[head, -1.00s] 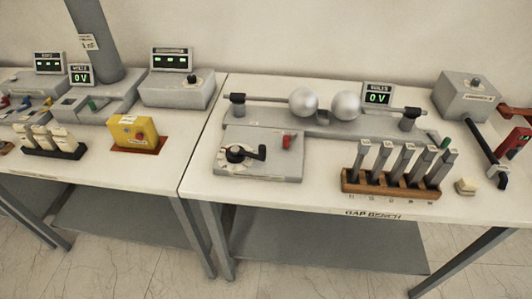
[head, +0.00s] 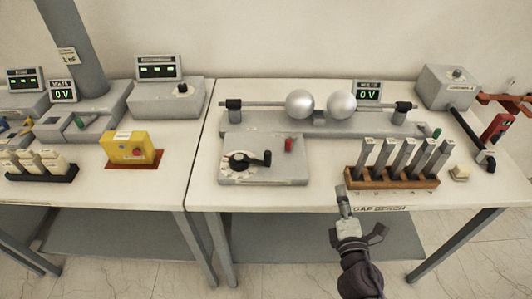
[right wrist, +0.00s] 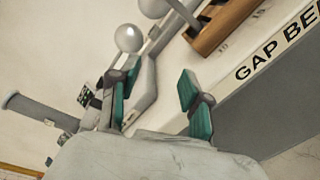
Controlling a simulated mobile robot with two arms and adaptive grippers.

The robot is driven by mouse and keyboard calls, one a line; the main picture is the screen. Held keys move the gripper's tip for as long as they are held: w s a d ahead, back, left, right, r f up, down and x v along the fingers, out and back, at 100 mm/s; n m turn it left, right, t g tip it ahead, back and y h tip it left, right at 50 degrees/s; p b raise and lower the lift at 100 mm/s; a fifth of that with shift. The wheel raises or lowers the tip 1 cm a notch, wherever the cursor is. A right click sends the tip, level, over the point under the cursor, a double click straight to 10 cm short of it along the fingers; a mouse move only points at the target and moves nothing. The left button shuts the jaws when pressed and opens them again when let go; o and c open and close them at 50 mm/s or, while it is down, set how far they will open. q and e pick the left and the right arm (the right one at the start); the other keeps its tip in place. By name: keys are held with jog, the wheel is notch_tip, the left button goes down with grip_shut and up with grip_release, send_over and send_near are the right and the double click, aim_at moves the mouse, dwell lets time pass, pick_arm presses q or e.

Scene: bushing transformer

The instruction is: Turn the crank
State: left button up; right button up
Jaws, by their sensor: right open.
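A black crank (head: 262,158) sits on a dial on top of a low grey box (head: 285,177) at the left front of the right-hand bench. A small red knob (head: 288,145) stands on the same box. My right gripper (head: 344,196) is at the bench's front edge, right of and nearer than the crank, and apart from it. In the right wrist view my right gripper (right wrist: 157,90) shows two teal-padded fingers spread with nothing between them. The crank cannot be made out in that view. My left gripper is not in view.
A wooden rack (head: 395,181) with several grey bars stands right of the box. Two metal spheres (head: 300,103) on rods are behind it, with a 0 V display (head: 368,92). A yellow box (head: 131,148) is on the left bench. Bare bench top lies between box and rack.

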jog(key=w+a+r+n+y, duration=0.1)
jog(key=a+r+n+y, duration=0.4)
jog(key=n, duration=0.5)
jog(key=n+g+y, duration=0.2)
jog(key=n+y, duration=0.3)
jog(key=n, duration=0.5)
send_near(270, 158)
jog(key=x, duration=1.1)
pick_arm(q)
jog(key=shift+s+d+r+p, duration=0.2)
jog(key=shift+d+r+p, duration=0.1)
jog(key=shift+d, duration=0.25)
pick_arm(e)
jog(key=shift+r, duration=0.1)
grip_shut()
